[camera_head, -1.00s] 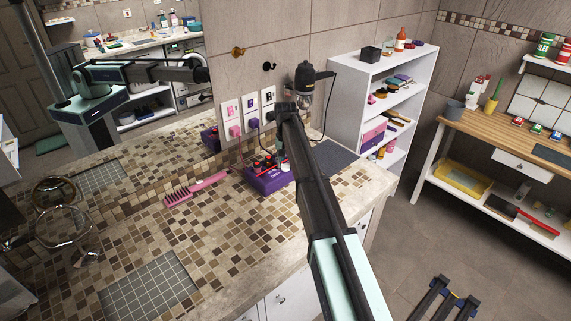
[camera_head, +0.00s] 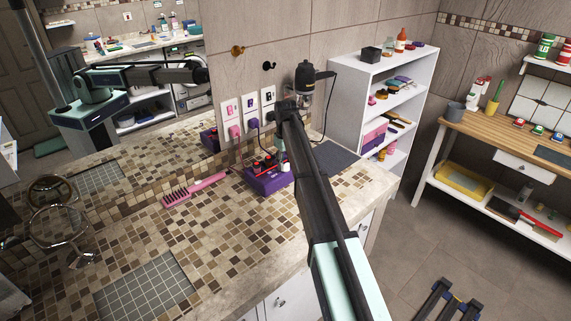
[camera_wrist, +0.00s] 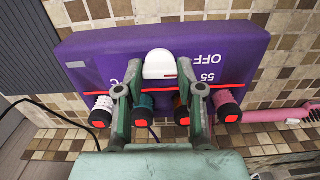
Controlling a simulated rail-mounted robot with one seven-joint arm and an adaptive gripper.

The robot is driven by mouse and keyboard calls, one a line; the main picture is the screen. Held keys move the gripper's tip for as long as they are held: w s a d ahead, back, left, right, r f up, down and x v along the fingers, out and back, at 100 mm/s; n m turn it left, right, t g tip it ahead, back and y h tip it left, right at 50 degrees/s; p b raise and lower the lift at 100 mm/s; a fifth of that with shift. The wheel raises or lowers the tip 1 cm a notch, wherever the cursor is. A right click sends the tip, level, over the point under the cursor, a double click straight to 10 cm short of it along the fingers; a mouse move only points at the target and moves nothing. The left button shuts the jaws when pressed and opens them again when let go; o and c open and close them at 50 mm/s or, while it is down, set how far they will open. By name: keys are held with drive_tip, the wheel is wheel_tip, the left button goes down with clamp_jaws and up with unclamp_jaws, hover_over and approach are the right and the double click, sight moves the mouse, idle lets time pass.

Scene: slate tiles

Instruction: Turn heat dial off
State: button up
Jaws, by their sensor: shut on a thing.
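A purple box (camera_head: 270,182) stands on the tiled counter below the wall sockets. In the wrist view the box (camera_wrist: 105,58) shows "OFF" and "55" lettering on its right part, upside down. A white heat dial (camera_wrist: 160,64) with a short red mark sits in the middle of its top. My gripper (camera_wrist: 160,70) reaches over the box with one finger on each side of the dial, shut on it. In the head view my arm hides the dial and much of the fingers.
A pink comb (camera_head: 195,189) lies left of the box. A dark mat (camera_head: 335,158) lies to the right. A white shelf (camera_head: 345,90) stands beyond the counter's right end.

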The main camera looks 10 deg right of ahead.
drive_tip(key=shift+s+n, duration=0.1)
drive_tip(key=shift+n, duration=0.2)
drive_tip(key=o, duration=1.1)
drive_tip(key=shift+o, duration=0.2)
wheel_tip(320, 180, up, 12)
